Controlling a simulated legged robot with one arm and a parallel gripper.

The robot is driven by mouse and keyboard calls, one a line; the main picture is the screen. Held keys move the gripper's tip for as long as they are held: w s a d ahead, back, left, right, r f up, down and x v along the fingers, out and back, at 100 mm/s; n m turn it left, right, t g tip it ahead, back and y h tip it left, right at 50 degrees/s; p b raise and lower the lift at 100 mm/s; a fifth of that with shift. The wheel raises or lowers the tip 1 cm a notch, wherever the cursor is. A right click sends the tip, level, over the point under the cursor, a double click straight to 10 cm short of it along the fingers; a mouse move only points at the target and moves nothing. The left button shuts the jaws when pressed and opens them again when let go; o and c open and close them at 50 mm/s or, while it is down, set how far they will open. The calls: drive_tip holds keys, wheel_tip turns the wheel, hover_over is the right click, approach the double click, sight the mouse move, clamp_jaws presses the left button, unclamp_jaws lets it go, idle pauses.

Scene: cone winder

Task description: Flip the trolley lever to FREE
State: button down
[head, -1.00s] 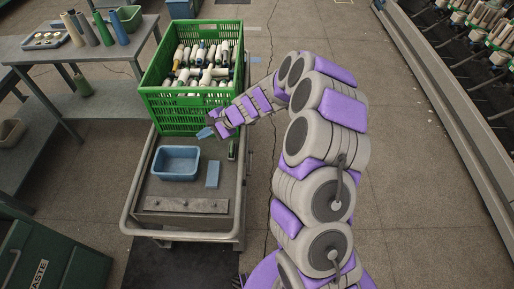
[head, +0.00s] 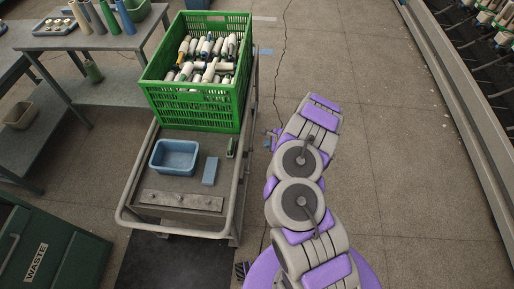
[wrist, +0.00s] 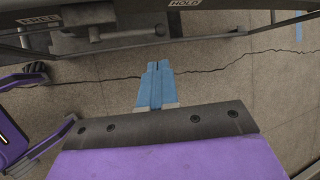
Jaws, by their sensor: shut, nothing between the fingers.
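The trolley (head: 128,200) is a grey metal cart with a tubular rail. In the wrist view its edge crosses the top, with a FREE label (wrist: 40,20) at left and a HOLD label (wrist: 186,3) further right. A grey lever-like part (wrist: 125,18) sits between the labels; its exact setting is hard to tell. My gripper (wrist: 158,66) has blue fingers shut together and empty, pointing toward that edge, apart from it in the picture. In the head view my gripper (head: 269,141) is beside the trolley's right side, partly hidden by my arm.
On the trolley are a green crate (head: 195,110) of yarn cones, a blue bin (head: 175,157) and a blue block (head: 210,171). A table (head: 60,38) and green waste bin (head: 60,250) stand left. A winder machine (head: 455,90) runs along the right. Floor between is clear.

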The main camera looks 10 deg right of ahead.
sight(252, 150)
drive_tip(key=shift+a+f, duration=0.1)
drive_tip(key=shift+a, duration=0.1)
drive_tip(key=b+x, duration=0.4)
drive_tip(key=x, duration=0.9)
drive_tip(key=shift+w+f, duration=0.3)
